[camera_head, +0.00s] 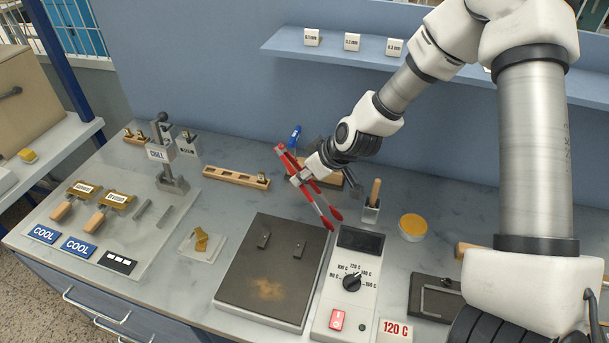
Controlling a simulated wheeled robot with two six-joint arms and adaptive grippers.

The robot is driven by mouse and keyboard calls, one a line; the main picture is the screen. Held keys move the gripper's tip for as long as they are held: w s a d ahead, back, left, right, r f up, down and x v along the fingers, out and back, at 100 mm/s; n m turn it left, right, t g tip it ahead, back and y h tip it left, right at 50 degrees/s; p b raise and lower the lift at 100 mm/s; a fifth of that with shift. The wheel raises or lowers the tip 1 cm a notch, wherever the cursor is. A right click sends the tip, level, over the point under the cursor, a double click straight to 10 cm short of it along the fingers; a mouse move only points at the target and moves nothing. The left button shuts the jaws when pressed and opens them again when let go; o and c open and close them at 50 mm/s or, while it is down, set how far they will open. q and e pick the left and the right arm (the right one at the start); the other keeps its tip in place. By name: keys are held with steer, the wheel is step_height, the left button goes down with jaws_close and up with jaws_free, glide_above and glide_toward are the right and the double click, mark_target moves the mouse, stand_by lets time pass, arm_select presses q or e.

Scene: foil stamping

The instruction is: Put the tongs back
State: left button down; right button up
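The red tongs (316,199) slant from upper left to lower right in the head view, with red ends and a paler metal middle. My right gripper (303,178), on the arm from the right, is shut around their middle. The tongs appear lifted above the bench, behind the dark hot plate (270,287). Part of a wooden block (331,181) shows behind the gripper, mostly hidden by it. My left gripper is not in view.
A controller with a dial (345,287) stands right of the plate. A small pot with a wooden-handled tool (371,209) and a round yellow tin (413,225) are near the gripper. A wooden rack (232,177) and a CHILL stand (170,160) are to the left.

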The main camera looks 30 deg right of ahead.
steer(key=shift+s+f, duration=0.1)
steer(key=shift+f, duration=0.2)
steer(key=o, duration=0.6)
steer(key=shift+d, duration=0.15)
steer(key=shift+c, duration=0.2)
